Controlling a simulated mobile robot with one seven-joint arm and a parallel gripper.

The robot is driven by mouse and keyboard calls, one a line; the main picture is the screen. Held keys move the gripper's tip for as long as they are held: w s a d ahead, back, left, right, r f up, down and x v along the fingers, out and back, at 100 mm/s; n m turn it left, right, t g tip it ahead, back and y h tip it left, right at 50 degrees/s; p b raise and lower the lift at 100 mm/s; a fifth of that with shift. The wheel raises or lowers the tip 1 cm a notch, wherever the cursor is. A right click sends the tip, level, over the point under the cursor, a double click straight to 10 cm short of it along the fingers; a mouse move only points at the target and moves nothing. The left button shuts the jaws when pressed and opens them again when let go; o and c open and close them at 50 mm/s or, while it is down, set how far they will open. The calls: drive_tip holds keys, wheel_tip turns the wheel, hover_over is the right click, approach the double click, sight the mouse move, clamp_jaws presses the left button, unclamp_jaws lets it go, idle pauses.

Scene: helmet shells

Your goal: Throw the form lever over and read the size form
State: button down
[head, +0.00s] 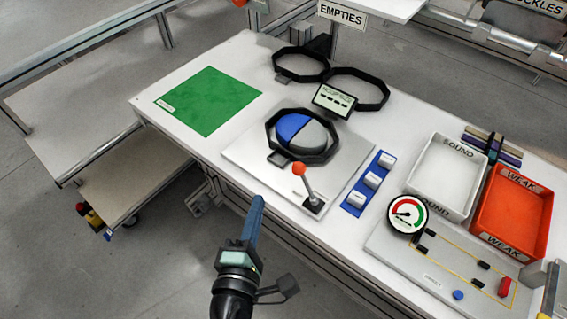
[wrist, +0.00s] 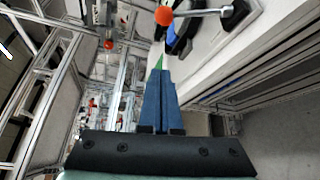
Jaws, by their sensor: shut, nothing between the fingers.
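The form lever (head: 306,185) has a red-orange ball knob on a metal rod and a black base. It leans up and to the left at the front of a grey plate (head: 258,182). In the wrist view the lever's knob (wrist: 164,15) is near the top. The size form (head: 302,134) is a black ring around a blue and grey domed piece. A small display (head: 334,100) stands behind it; its text is too small to read. My gripper (head: 260,200) is shut and empty, in front of the table edge, left of the lever. Its blue fingers (wrist: 158,100) meet in the wrist view.
A green mat (head: 208,101) lies at the left of the table. Two empty black rings (head: 357,88) stand at the back. A blue strip with white blocks (head: 371,181), a white tray (head: 446,176), an orange tray (head: 510,210) and a dial gauge (head: 407,214) are at right.

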sight(305, 182)
drive_tip(key=shift+w, duration=0.15)
drive_tip(key=w, duration=0.3)
drive_tip(key=w+f, duration=0.1)
drive_tip(key=w, duration=0.2)
drive_tip(key=w+d+p, duration=0.1)
drive_tip(key=w, duration=0.2)
drive_tip(key=shift+w+f, duration=0.2)
drive_tip(key=shift+w, duration=0.1)
drive_tip(key=d, duration=0.1)
drive_tip(key=s+d+p, duration=0.1)
drive_tip(key=d+r+p, duration=0.1)
drive_tip(key=shift+s+d, duration=0.3)
drive_tip(key=shift+d, duration=0.05)
drive_tip(key=shift+s+b, duration=0.1)
drive_tip(key=shift+b, duration=0.3)
drive_tip(key=shift+s+d+r+m+t+b, duration=0.1)
drive_tip(key=shift+d+m+t+b, duration=0.1)
drive_tip(key=shift+m+t+b, duration=0.15)
